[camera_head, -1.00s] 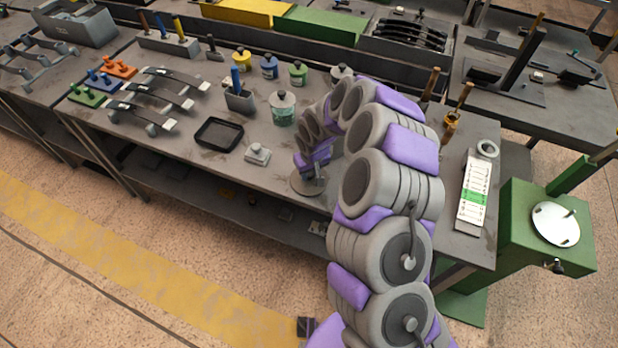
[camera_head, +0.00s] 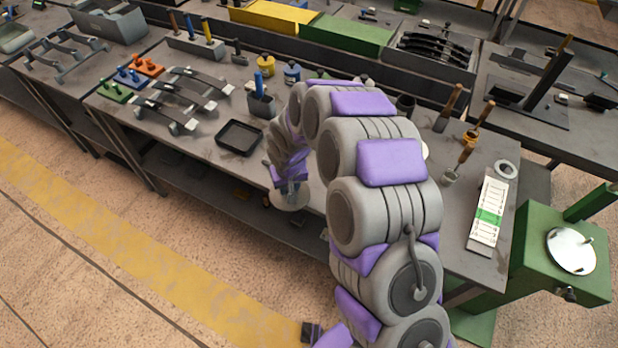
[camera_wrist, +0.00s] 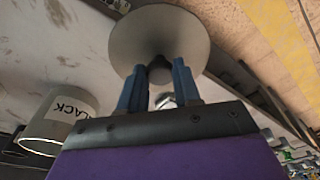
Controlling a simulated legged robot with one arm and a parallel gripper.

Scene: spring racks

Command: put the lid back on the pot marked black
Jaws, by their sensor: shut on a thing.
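My gripper (camera_wrist: 160,72) has its two blue fingers shut on the knob of a round grey lid (camera_wrist: 160,35). In the head view, the lid (camera_head: 291,203) hangs under my gripper (camera_head: 289,181) at the bench's front edge. A pale pot with the label BLACK (camera_wrist: 66,112) stands on the bench at the left of the wrist view, apart from the lid. In the head view I cannot pick this pot out; my arm covers much of that part of the bench.
A black tray (camera_head: 240,138) lies left of my gripper. A yellow pot (camera_head: 265,65) and a blue pot (camera_head: 291,72) stand behind. A holder with a blue-handled tool (camera_head: 262,103) stands near them. A white chart (camera_head: 488,212) lies to the right.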

